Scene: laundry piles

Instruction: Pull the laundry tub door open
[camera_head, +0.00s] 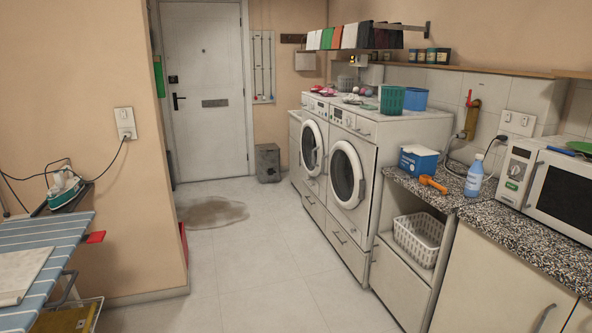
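Two white front-loading machines stand side by side along the right wall. The nearer machine has a round door (347,175) with a white ring and dark glass, and it looks shut. The farther machine has a similar round door (312,147), and I cannot tell whether it is fully shut. Both doors face left, toward the open floor. Neither of my grippers shows in the head view.
A granite-look counter (464,204) with a microwave (562,192), blue box (418,160) and bottle (474,176) is at right. A white basket (418,238) sits below. An ironing board (42,258) is at left. A brownish puddle (212,212) lies before the entrance door. The middle floor is clear.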

